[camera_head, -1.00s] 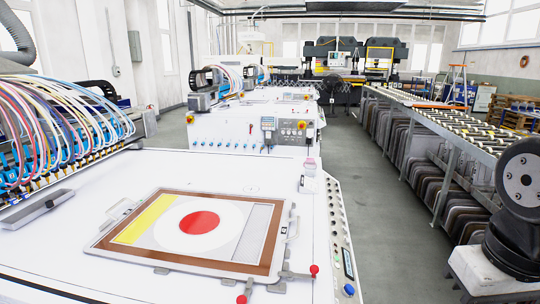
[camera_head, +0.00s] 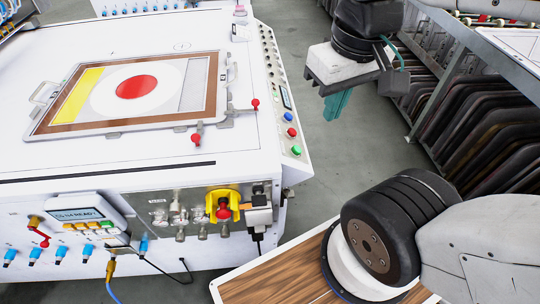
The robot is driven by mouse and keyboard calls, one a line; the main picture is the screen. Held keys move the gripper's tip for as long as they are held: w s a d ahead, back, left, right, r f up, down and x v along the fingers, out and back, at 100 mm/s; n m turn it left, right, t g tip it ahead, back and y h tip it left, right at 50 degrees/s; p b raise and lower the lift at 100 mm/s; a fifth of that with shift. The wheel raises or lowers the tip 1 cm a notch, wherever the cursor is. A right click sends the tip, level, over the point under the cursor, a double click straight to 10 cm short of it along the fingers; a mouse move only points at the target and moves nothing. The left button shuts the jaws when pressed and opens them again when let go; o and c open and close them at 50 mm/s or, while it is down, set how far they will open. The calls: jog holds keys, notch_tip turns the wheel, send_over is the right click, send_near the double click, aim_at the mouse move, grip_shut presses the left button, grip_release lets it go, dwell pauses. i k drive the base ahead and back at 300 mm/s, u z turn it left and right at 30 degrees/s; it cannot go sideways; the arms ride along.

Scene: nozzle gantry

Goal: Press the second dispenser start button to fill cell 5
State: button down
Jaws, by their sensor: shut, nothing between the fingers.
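My gripper (camera_head: 337,104) hangs at the upper right with its teal fingers pointing down and together, holding nothing. It is over the floor, right of the white machine (camera_head: 248,80) and clear of it. The machine's sloped side strip carries a blue button (camera_head: 289,116), a red button (camera_head: 291,131) and a green button (camera_head: 296,150) below a small display (camera_head: 286,97). A front panel (camera_head: 80,214) has a lit screen whose text includes "READY" and a row of orange and green keys. I cannot tell which is the second dispenser start button, nor which part is cell 5.
A framed plate (camera_head: 211,95) with a red disc and yellow strip lies on the machine top, with red-knobbed clamps beside it. A yellow-backed red switch (camera_head: 222,208) and cables are on the front. Racks of dark panels (camera_head: 480,110) stand right; grey floor lies between.

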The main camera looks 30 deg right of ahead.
aim_at(296, 150)
jog(key=u, duration=0.55)
jog(key=k, duration=0.9)
jog(key=z, duration=1.7)
